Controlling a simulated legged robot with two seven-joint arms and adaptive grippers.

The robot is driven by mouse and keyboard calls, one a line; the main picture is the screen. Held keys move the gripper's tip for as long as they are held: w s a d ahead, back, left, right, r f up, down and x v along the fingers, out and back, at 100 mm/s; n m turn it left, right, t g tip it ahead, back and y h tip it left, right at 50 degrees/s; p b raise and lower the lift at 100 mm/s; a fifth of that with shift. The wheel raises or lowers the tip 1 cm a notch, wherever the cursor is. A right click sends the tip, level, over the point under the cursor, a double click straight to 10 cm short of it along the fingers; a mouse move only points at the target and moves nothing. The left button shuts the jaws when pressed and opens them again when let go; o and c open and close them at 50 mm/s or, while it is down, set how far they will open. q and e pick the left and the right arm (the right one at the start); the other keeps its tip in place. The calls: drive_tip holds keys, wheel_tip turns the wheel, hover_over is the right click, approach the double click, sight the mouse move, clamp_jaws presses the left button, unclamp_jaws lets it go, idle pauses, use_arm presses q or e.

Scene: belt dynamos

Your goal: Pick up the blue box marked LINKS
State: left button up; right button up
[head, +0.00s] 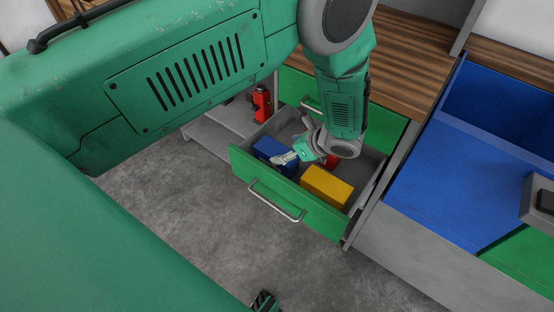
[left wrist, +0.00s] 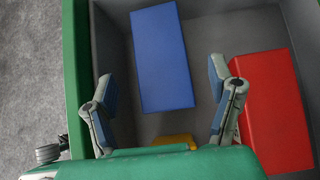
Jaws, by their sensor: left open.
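The blue box (head: 268,149) lies in an open green-fronted drawer (head: 283,197), at the drawer's left end in the head view. No lettering on it can be read. My left gripper (head: 291,157) is inside the drawer's outline, just right of the blue box, and partly hides it. In the left wrist view the blue box (left wrist: 161,58) lies ahead of the fingers, between their lines. The fingers are spread and hold nothing. I cannot tell the exact gap to the box.
A yellow box (head: 327,186) lies in the same drawer to the right. A red box (left wrist: 275,110) lies right of the fingers in the left wrist view. A red object (head: 262,104) stands on a grey shelf behind. A blue surface (head: 475,180) is at the right.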

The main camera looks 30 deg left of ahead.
sight(272, 154)
use_arm(q)
drive_tip(key=b+x, duration=0.1)
drive_tip(key=x, duration=0.7)
drive_tip(key=shift+w+d+f, duration=0.1)
drive_tip(key=shift+d+f, duration=0.05)
drive_tip(key=shift+d, duration=0.05)
drive_tip(key=shift+a+f, duration=0.1)
drive_tip(key=shift+a, duration=0.2)
drive_tip(key=shift+d, duration=0.25)
drive_tip(key=c, duration=1.7)
drive_tip(key=shift+c, duration=0.2)
